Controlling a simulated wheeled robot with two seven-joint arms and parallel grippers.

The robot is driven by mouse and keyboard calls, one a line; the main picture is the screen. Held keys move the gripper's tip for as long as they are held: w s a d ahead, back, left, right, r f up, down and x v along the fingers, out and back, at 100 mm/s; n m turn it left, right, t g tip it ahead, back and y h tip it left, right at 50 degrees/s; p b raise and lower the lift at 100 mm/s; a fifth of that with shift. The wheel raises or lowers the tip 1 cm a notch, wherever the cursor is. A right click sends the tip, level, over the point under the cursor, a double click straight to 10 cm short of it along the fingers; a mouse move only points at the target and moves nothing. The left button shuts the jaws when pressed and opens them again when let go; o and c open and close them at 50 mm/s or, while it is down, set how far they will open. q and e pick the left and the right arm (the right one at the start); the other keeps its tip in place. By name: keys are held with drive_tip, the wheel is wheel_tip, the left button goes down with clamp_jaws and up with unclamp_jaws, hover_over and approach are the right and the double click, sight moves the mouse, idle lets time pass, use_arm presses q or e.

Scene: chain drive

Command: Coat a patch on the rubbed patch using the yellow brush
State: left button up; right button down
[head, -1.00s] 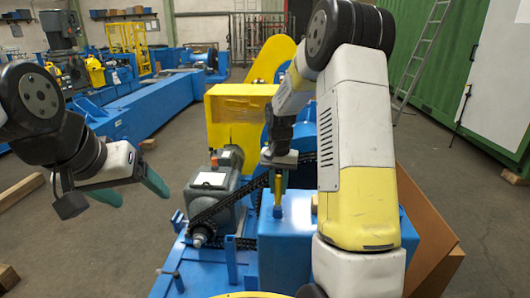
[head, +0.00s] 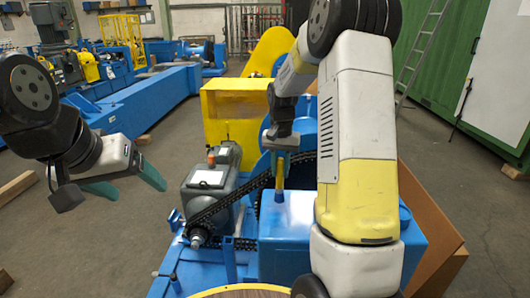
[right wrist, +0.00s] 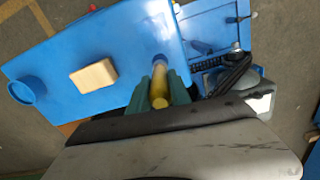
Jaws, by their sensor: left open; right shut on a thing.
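The yellow brush (head: 281,184) is in my right gripper (head: 281,160), which is shut on its handle. It points down over the blue box (head: 400,262), its blue end at or just above the top; contact cannot be told. In the right wrist view the handle (right wrist: 159,86) lies between the green fingers (right wrist: 160,92), over the blue top (right wrist: 125,30). A small pale spot (head: 296,196) shows on the box beside the brush end; I cannot tell whether it is the rubbed patch. My left gripper (head: 130,186) is open and empty, left of the machine.
A beige block (right wrist: 93,75) and a round blue cup (right wrist: 24,91) are on the box top. A chain (head: 228,196), a grey motor (head: 207,197) and a yellow guard (head: 230,130) stand beside and behind it. A brown board (head: 430,225) leans at the right. Open floor lies left.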

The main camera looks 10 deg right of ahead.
sight(280, 159)
drive_tip(key=shift+r, duration=2.45)
